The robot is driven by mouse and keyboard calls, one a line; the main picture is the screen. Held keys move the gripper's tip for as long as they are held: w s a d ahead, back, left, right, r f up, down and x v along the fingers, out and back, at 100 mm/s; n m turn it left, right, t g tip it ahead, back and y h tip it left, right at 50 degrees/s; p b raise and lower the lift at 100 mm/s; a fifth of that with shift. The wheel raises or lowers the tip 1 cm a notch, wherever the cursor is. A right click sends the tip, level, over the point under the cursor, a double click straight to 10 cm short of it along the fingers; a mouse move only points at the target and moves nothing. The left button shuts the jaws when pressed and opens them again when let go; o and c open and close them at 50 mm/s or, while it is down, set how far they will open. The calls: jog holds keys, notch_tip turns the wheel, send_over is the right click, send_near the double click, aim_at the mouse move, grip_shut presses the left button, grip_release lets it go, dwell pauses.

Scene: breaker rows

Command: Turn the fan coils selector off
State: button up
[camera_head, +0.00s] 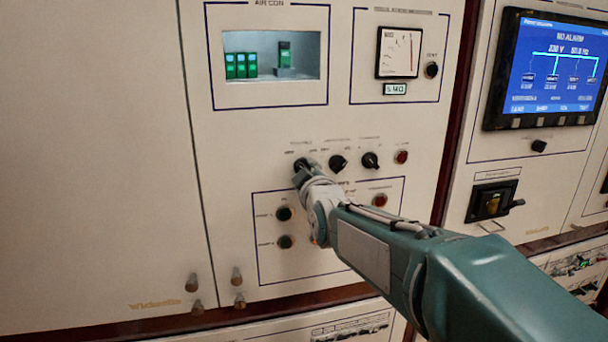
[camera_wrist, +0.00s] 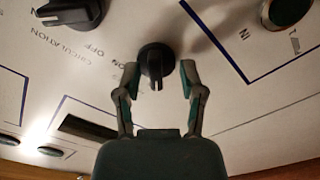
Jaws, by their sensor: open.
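A row of three black selector knobs is on the cream panel in the head view: the left knob (camera_head: 301,164), the middle knob (camera_head: 337,163) and the right knob (camera_head: 370,160). My gripper (camera_head: 303,174) is at the left knob and partly covers it. In the wrist view, this black knob (camera_wrist: 157,60) sits between the fingertips of my open gripper (camera_wrist: 159,76), with gaps visible on both sides. Its grip bar points toward the gripper's palm. The labels are too small in the head view to tell which is the fan coils selector.
In the wrist view, a neighbouring knob (camera_wrist: 70,12) marked CIRCULATION is at the upper left. In the head view, a red button (camera_head: 402,157) is right of the knobs and another red button (camera_head: 380,200) is below. The screen (camera_head: 548,68) is at the upper right.

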jog(key=v, duration=1.1)
jog(key=shift+s, duration=0.4)
jog(key=shift+d, duration=0.1)
jog(key=s+d+f+m+g+h, duration=0.2)
jog(key=s+d+f+m+g, duration=0.4)
jog(key=s+f, duration=0.3)
jog(key=s+d+f+m+g+h, duration=0.3)
jog(key=s+d+f+m+g, duration=0.2)
jog(key=s, duration=0.8)
notch_tip(320, 180, down, 4)
jog(key=d+m, duration=0.1)
jog(key=d, duration=0.2)
jog(key=shift+s+g, duration=0.4)
jog(key=shift+r, duration=0.1)
